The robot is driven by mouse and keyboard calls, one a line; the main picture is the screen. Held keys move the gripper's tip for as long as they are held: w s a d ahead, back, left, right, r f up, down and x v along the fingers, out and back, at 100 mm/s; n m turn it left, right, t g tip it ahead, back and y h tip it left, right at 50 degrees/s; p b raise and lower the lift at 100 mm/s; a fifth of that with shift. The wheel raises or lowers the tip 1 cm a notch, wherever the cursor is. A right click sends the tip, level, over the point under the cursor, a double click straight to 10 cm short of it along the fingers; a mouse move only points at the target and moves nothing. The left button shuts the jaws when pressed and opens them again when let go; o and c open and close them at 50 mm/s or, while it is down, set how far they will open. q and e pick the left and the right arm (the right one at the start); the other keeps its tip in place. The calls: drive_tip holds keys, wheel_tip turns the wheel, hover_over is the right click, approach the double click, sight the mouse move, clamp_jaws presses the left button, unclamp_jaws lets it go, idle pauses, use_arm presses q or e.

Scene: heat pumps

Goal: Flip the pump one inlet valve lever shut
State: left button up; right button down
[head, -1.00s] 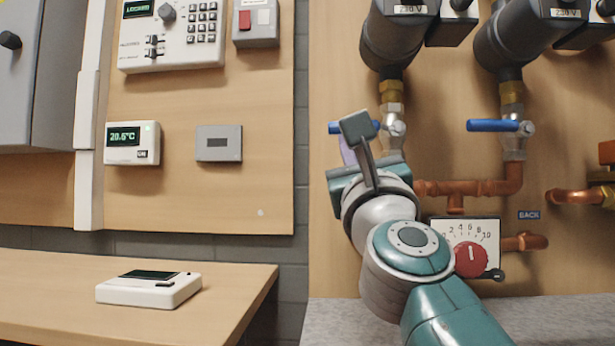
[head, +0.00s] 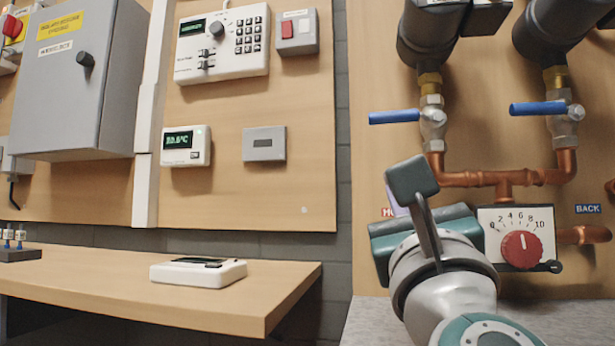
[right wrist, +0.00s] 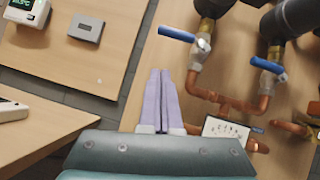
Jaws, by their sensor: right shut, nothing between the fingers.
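Two valves with blue levers sit under dark pumps at the right in the head view. The left valve's lever (head: 394,117) lies level, pointing left, across its upright pipe. The right valve's lever (head: 538,108) lies the same way. No pump number is readable. Both levers show in the right wrist view, the left valve's (right wrist: 177,34) and the right valve's (right wrist: 267,65). My right gripper (right wrist: 161,74) is shut and empty, its pale purple fingers below and left of the left lever, apart from it. In the head view its fingers are mostly hidden by the wrist. My left gripper is out of view.
A dial plate with a red knob (head: 521,249) sits below the copper pipes (head: 480,179), close to my right wrist. A wooden table (head: 110,290) holding a white device (head: 198,273) stands at the left. Wall panels carry a grey cabinet (head: 75,85) and a keypad unit (head: 222,42).

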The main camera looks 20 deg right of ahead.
drive_tip(key=shift+v, duration=1.55)
